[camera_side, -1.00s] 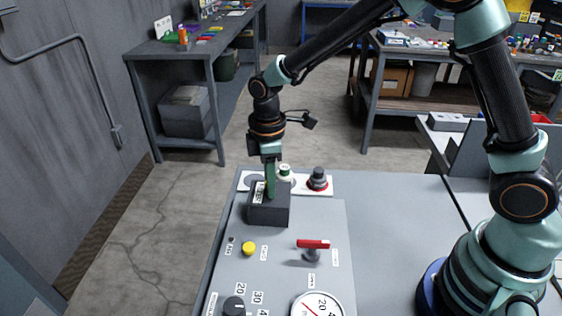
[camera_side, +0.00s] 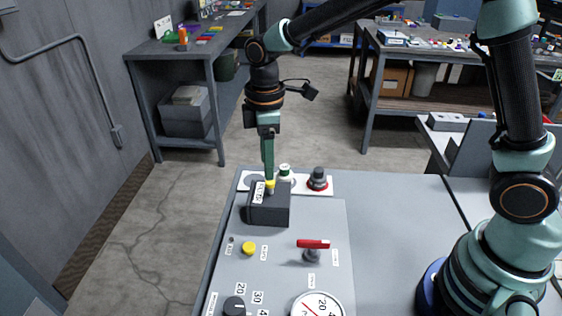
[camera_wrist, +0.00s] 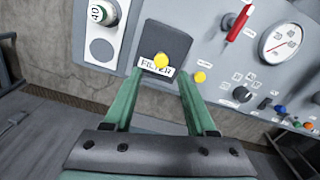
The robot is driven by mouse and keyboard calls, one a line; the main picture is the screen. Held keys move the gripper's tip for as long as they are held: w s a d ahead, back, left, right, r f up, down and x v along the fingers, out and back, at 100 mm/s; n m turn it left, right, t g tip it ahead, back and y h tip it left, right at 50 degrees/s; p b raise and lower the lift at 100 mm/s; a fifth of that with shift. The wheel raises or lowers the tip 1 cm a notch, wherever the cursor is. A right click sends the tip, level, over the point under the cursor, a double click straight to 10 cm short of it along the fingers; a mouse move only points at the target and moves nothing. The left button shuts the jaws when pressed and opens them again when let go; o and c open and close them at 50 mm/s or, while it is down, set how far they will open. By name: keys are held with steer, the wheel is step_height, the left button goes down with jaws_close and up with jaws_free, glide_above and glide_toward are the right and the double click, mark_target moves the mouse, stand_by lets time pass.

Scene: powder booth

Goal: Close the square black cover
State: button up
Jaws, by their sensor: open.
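The square black cover (camera_side: 280,190) tops a dark box on the grey control panel. It looks flat on the box, with no gap that I can make out. In the wrist view the cover (camera_wrist: 168,38) shows as a dark square with a yellow knob (camera_wrist: 161,60) near its edge and a white FILTER label beside it. My gripper (camera_side: 268,176) points down just above the yellow knob. In the wrist view my gripper (camera_wrist: 160,74) is open, its two green fingers spread either side of the label, with nothing held between them.
A white plate with a green-and-white knob (camera_side: 285,171) and a dark red-based knob (camera_side: 318,178) stands behind the box. In front are a yellow button (camera_side: 249,248), a red lever (camera_side: 313,244), a black dial (camera_side: 234,306) and a gauge (camera_side: 318,305).

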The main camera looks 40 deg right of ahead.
step_height(320, 180, up, 6)
stand_by(0.5)
steer(key=s+d+r+m+t, duration=0.4)
steer(key=s+d+m+t, duration=0.1)
steer(key=s+d+m, duration=0.7)
steer(key=shift+s+d+t, duration=0.3)
steer(key=shift+s+d, duration=0.1)
steer(key=shift+d, duration=0.1)
steer(key=shift+r, duration=0.15)
